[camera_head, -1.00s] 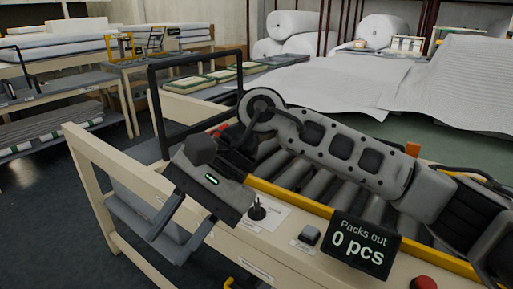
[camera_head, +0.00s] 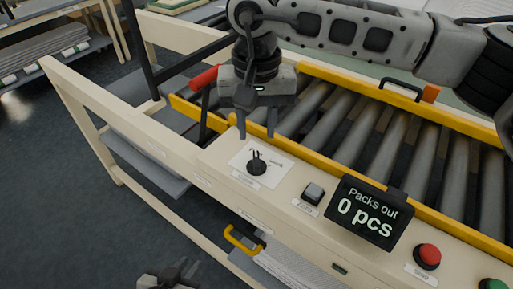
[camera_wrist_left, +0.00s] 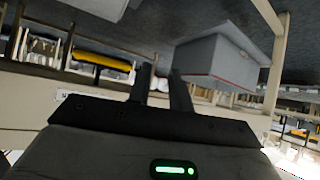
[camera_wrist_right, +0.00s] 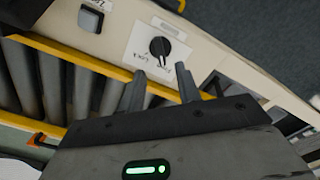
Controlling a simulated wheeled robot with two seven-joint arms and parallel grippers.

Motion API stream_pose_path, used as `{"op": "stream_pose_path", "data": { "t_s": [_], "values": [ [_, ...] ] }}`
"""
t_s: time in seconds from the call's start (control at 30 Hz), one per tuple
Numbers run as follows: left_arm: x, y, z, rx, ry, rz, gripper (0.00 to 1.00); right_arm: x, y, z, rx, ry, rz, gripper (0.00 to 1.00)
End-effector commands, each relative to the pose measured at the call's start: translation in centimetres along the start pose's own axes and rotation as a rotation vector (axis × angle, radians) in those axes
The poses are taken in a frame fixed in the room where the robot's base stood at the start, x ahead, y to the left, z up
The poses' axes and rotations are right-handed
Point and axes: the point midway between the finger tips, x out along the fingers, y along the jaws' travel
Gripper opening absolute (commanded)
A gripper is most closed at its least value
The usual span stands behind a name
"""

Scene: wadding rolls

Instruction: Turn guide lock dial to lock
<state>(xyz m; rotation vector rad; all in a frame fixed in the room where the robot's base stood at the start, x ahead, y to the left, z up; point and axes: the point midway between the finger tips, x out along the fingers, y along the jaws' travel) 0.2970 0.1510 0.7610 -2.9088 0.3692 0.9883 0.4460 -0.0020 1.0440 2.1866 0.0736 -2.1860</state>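The guide lock dial (camera_head: 257,166) is a small black knob on a white label card (camera_head: 271,158) on the cream front rail. It also shows in the right wrist view (camera_wrist_right: 160,47), apart from the fingertips. The card's small lettering is hard to read. My right gripper (camera_head: 256,132) points down just behind the dial, open and empty; the right wrist view (camera_wrist_right: 162,82) shows a clear gap between its fingers. My left gripper (camera_head: 168,276) is low at the bottom edge, away from the dial. The left wrist view (camera_wrist_left: 161,78) shows its fingers apart and empty.
Right of the dial are a grey button (camera_head: 313,193), the "Packs out 0 pcs" display (camera_head: 364,212) and a red button (camera_head: 427,256). A yellow rail (camera_head: 345,84) and rollers (camera_head: 333,136) lie behind. A red handle (camera_head: 204,78) is near my right gripper. A yellow handle (camera_head: 243,240) hangs below.

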Motion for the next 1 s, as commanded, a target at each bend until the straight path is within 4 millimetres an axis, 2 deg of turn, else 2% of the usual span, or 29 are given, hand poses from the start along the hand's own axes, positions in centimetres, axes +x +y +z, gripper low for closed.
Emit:
{"op": "stream_pose_path", "data": {
  "t_s": [0.2, 0.4, 0.8, 0.9, 0.93, 1.0],
  "values": [
    [-0.5, -0.1, -0.5, 0.001, -0.002, -0.003, 0.21, 4.3, 0.0, 0.1, 0.001, -0.005, 0.0, 0.34],
    [-0.6, -0.1, -0.7, 0.001, -0.001, -0.005, 0.21, 6.8, 0.0, 0.0, 0.001, -0.002, 0.0, 0.34],
    [-0.5, -0.3, -0.2, 0.0, -0.012, -0.01, 0.21, 7.5, 0.0, 0.0, 0.001, 0.0, -0.001, 0.34],
    [-0.5, -0.3, -0.2, 0.0, -0.012, -0.01, 0.21, 7.5, 0.0, 0.0, 0.001, 0.0, -0.001, 0.06],
    [-0.5, -0.3, -0.2, 0.0, -0.012, -0.01, 0.21, 7.5, 0.0, 0.0, 0.001, 0.0, -0.001, 0.0],
    [-0.5, -0.3, -0.2, 0.0, -0.011, -0.01, 0.21, 7.5, 0.0, 0.0, 0.001, 0.0, -0.001, 0.0]
  ]
}}
